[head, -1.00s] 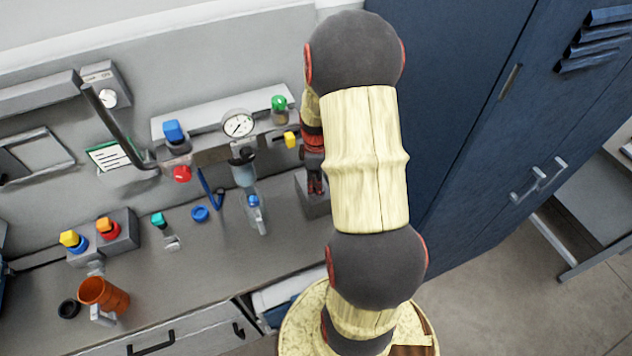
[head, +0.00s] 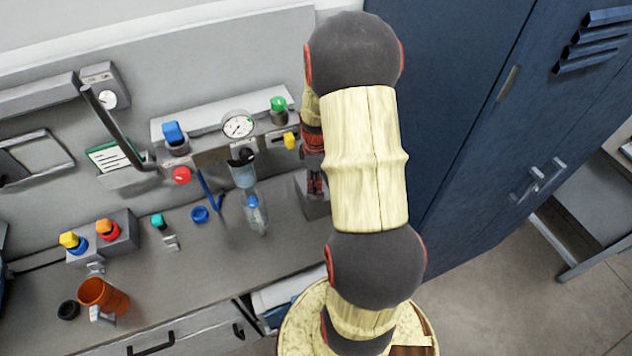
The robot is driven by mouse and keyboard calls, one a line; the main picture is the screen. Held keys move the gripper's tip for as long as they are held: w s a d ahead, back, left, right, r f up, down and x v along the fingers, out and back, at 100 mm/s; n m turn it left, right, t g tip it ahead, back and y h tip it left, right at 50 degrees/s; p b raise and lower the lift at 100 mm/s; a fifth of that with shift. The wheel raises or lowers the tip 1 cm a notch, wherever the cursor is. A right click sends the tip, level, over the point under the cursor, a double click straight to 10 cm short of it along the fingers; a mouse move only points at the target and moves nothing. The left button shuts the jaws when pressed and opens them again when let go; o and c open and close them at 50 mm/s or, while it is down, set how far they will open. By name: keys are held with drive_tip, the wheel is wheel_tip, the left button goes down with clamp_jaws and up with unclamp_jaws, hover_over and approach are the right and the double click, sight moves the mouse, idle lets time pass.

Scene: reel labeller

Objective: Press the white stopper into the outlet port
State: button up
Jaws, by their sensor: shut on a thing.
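My gripper (head: 317,184) shows only in part, at the left edge of my own arm, which covers the rest. It points down at a grey block (head: 311,206) at the right end of the bench. Its fingers look closed, and the thing between them is hidden. I cannot make out the white stopper in this view. I cannot tell which opening is the outlet port, or whether the gripped thing touches the block.
Left of my gripper stand a panel with a round gauge (head: 238,127), a yellow knob (head: 290,140) and a clear bottle (head: 254,213). A blue cabinet (head: 470,110) rises close on the right.

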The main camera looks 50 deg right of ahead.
drive_tip(key=shift+w+a+r, duration=0.1)
drive_tip(key=shift+a+r, duration=0.1)
idle(0.4)
drive_tip(key=shift+f, duration=0.1)
drive_tip(key=shift+f, duration=0.3)
drive_tip(key=shift+r, duration=0.15)
drive_tip(key=shift+s+d+r+p, duration=0.1)
drive_tip(key=shift+s+r+p, duration=0.1)
drive_tip(key=shift+r+p, duration=0.1)
drive_tip(key=shift+f, duration=0.35)
idle(1.3)
drive_tip(key=shift+s+a+f, duration=0.15)
drive_tip(key=shift+a+f, duration=0.05)
drive_tip(key=shift+f, duration=0.15)
idle(0.7)
drive_tip(key=o, duration=1.2)
drive_tip(key=shift+f, duration=0.1)
drive_tip(key=shift+d+r, duration=0.1)
drive_tip(key=shift+r, duration=0.1)
